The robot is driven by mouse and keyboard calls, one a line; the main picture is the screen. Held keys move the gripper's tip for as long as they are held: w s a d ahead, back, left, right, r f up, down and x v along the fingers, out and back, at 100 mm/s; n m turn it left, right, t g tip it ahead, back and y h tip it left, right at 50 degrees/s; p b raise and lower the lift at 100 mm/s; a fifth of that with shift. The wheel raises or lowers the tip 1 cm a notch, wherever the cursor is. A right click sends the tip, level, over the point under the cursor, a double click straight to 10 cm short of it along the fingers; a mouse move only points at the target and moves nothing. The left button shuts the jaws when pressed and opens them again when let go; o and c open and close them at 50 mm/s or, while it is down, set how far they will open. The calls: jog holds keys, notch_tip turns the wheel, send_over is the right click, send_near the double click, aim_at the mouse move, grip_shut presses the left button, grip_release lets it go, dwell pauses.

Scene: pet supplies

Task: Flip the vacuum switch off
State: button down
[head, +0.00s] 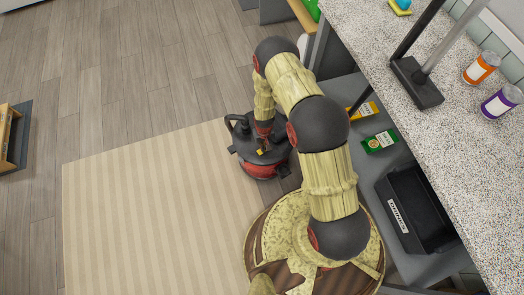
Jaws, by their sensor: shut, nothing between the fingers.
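A small yellow spot shows on the lid by the fingertips. I cannot tell whether it is the switch, and the switch position cannot be made out.
A striped beige rug (150,210) covers the floor at left. A speckled counter (440,120) with cans runs along the right. A grey lower shelf (382,160) below it holds small boxes and a black bin (418,208). The wood floor (130,60) at upper left is clear.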

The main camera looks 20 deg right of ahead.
jog(key=shift+f+b, duration=0.35)
jog(key=shift+f, duration=0.15)
jog(key=shift+r, duration=0.2)
jog(key=shift+r+p, duration=2.3)
jog(key=shift+r, duration=1.1)
jog(key=shift+s, duration=0.1)
jog(key=s+r+g, duration=0.3)
jog(key=s+r, duration=0.1)
jog(key=s, duration=0.6)
notch_tip(320, 180, up, 33)
jog(key=s, duration=0.2)
jog(key=s+r+t, duration=0.3)
jog(key=r, duration=0.6)
jog(key=s+r+t, duration=0.2)
jog(key=s+r, duration=0.1)
jog(key=r, duration=0.6)
jog(key=s+r+t, duration=0.3)
jog(key=s+r, duration=0.1)
jog(key=r, duration=0.6)
jog(key=shift+t, duration=0.3)
